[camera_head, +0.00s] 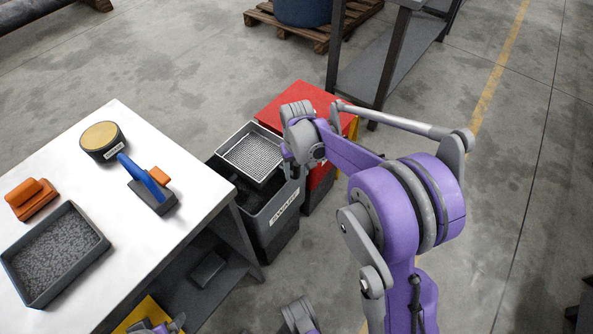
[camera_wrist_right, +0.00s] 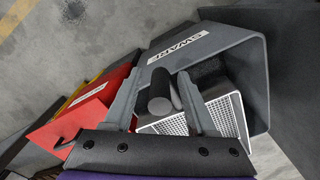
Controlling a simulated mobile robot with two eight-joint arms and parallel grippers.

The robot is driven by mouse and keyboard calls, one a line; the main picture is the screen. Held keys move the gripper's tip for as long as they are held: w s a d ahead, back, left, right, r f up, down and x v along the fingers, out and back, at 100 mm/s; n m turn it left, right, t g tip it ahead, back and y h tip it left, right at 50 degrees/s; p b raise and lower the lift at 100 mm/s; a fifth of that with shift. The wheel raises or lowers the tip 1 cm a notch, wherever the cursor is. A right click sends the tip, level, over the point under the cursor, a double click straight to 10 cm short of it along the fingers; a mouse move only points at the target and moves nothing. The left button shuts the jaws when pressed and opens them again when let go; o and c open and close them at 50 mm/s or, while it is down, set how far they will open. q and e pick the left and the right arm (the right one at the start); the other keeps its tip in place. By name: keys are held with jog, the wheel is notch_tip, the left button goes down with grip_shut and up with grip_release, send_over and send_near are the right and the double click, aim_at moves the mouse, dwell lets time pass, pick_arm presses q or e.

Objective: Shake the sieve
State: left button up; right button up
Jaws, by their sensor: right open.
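The sieve (camera_head: 252,153) is a grey, square-rimmed box with a pale mesh floor. It sits at the mouth of the dark grey bin (camera_head: 277,209), whose label reads SWARF. My right gripper (camera_head: 288,168) is at the sieve's right side. In the right wrist view my right gripper (camera_wrist_right: 158,76) is open, with its two fingers on either side of a dark round handle (camera_wrist_right: 160,94). The sieve's mesh (camera_wrist_right: 219,117) shows behind the fingers. I cannot tell whether the fingers touch the handle. My left gripper does not clearly show.
A white-topped table (camera_head: 120,225) at left holds a tray of grey granules (camera_head: 55,252), a blue-handled brush (camera_head: 150,187), an orange-handled tool (camera_head: 31,198) and a round tin (camera_head: 102,140). A red bin (camera_head: 300,98) stands behind the swarf bin.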

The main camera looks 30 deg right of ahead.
grip_shut()
dwell(1.4)
